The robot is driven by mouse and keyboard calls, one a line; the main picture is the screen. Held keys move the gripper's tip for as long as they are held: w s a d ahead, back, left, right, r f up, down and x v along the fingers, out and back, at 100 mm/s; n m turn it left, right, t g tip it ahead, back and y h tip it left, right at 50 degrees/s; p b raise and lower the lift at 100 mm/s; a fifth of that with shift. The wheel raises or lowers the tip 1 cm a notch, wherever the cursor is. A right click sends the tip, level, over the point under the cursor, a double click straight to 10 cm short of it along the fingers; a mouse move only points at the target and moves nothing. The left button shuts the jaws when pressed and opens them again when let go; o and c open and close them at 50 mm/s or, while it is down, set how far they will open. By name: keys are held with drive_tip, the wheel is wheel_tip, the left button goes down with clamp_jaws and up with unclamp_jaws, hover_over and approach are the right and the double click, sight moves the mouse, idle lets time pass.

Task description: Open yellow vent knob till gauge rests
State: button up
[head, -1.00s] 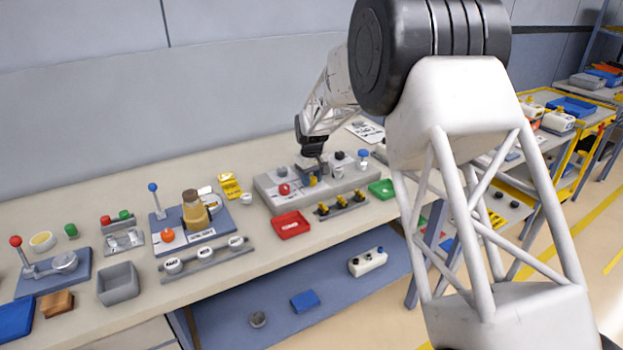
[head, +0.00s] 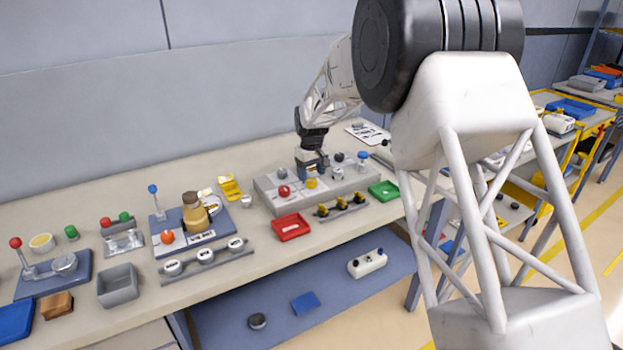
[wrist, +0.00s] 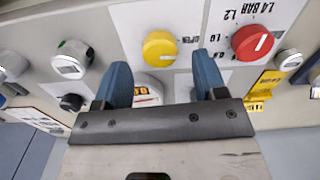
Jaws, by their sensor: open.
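The yellow vent knob (head: 311,183) sits on the front of a grey panel on the bench. In the wrist view the round yellow knob (wrist: 160,48) has a pale pointer line and lies beyond the fingertips, with printed markings including "OPEN" beside it. My gripper (wrist: 162,70) is open, its two blue fingers spread on either side of the knob's line and holding nothing. In the head view my gripper (head: 312,168) is just above and behind the knob. A white round part with orange marks (wrist: 148,88) shows between the fingers, mostly hidden; I cannot tell whether it is the gauge.
A red knob (wrist: 252,42) with a white line sits right of the yellow one, by "1.4 BAR" lettering. Silver-capped (wrist: 72,60) and black (wrist: 71,102) knobs lie left. Red (head: 291,227) and green (head: 384,190) trays stand in front of and beside the panel.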

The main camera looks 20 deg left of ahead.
sight(314, 181)
drive_tip(key=shift+r, duration=2.35)
drive_tip(key=shift+s+d+r, duration=0.15)
drive_tip(key=shift+d+r, duration=0.15)
drive_tip(key=shift+d, duration=0.1)
drive_tip(key=s+d+r+m, duration=0.2)
drive_tip(key=s+d+r, duration=0.3)
drive_tip(key=s+d, duration=0.3)
drive_tip(key=s+d+r+m+t, duration=0.1)
drive_tip(key=s+d+r, duration=0.45)
drive_tip(key=d, duration=0.45)
drive_tip(key=s+d+r+m, duration=0.2)
drive_tip(key=s+d+r, duration=0.2)
drive_tip(key=s+d, duration=0.5)
drive_tip(key=s+d+f+m, duration=0.1)
drive_tip(key=s+d, duration=0.4)
drive_tip(key=s, duration=0.5)
drive_tip(key=s+d+f+m+t, duration=0.1)
drive_tip(key=s+d, duration=0.4)
drive_tip(key=s, duration=0.5)
drive_tip(key=s+d+f+m, duration=0.2)
drive_tip(key=s+d, duration=0.3)
drive_tip(key=s, duration=0.5)
drive_tip(key=shift+s+d+f+m+t, duration=0.25)
drive_tip(key=shift+d+m+t, duration=0.1)
drive_tip(key=shift+m, duration=0.25)
